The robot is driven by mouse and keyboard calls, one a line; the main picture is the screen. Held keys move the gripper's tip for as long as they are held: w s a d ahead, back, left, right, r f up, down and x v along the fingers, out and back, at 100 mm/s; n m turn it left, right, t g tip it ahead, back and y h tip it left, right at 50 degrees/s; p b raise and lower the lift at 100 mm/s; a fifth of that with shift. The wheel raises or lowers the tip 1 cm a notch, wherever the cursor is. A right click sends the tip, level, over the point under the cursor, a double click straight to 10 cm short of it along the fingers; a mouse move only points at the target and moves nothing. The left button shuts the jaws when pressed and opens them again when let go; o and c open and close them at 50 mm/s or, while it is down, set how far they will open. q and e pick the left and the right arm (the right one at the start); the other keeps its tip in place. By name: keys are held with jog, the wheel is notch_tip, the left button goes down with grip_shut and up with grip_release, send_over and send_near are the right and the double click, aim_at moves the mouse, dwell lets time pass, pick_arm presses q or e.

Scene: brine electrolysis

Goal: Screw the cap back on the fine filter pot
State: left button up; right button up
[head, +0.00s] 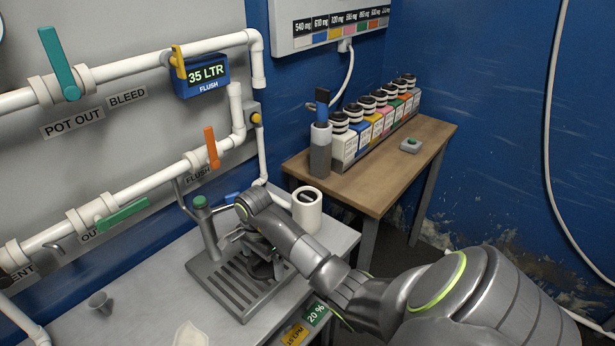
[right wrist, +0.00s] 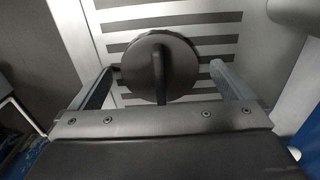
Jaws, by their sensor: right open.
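A dark round cap (right wrist: 150,68) with a raised ridge across its top shows in the right wrist view, over a slotted metal tray. My right gripper (right wrist: 162,70) is open, with one finger on each side of the cap and gaps between. In the head view my right gripper (head: 259,250) is over the slotted tray (head: 213,282), and its wrist partly hides the dark parts below. I cannot tell whether a pot is under the cap. A white cylinder (head: 307,213) with a dark opening stands just behind the tray. My left gripper is not in view.
A green-topped post (head: 202,222) rises at the tray's back left. A small grey funnel-like piece (head: 100,302) stands at the left on the grey bench (head: 150,290). White pipes with coloured valves line the wall. Several bottles (head: 376,122) stand on the wooden table (head: 385,180).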

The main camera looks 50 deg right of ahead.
jog(key=shift+c, duration=0.3)
jog(key=c, duration=1.1)
jog(key=shift+r+p, duration=1.6)
jog(key=shift+r, duration=0.95)
